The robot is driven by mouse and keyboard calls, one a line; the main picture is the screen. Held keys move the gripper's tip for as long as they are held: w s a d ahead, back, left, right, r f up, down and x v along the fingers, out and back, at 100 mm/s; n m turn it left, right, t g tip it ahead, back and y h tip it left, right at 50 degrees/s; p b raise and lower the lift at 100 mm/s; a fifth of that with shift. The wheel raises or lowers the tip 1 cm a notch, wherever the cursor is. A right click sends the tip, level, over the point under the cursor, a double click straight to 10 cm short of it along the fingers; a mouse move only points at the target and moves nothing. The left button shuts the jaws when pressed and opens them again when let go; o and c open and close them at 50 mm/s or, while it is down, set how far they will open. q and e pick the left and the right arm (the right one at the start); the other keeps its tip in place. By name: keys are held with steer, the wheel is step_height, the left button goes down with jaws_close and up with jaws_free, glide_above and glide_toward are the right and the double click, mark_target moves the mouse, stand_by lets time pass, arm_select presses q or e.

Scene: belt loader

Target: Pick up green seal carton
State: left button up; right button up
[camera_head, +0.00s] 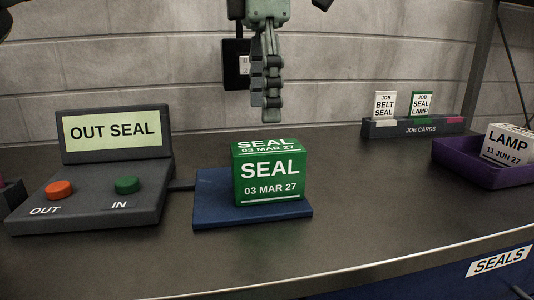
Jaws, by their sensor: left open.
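The green seal carton (268,180) stands upright on a dark blue pad (213,213) in the middle of the bench. Its front reads "SEAL 03 MAR 27", and the same words show on its top face. My left gripper (271,112) points down above the carton, apart from it, with clear space between its fingertips and the carton's top. It is open and empty, seen edge-on so that one finger mostly covers the other. My right gripper is not in view.
A console (92,195) reading "OUT SEAL", with orange OUT and green IN buttons, stands left of the pad. A job card holder (385,131) stands at back right. A purple tray (470,172) at right holds a LAMP carton (508,146). The front bench is clear.

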mark_target(267, 146)
arm_select(q)
steer(key=shift+w+f, duration=0.2)
steer(key=shift+f, duration=0.05)
steer(key=f, duration=0.6)
steer(key=shift+s+d+f+b, duration=0.15)
steer(key=shift+s+d+b, duration=0.1)
steer(key=shift+b, duration=0.15)
steer(key=shift+w+f, duration=0.1)
steer(key=shift+f, duration=0.35)
steer(key=c, duration=1.4)
steer(key=shift+c, duration=0.2)
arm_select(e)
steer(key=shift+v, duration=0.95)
arm_select(q)
steer(key=shift+r, duration=0.15)
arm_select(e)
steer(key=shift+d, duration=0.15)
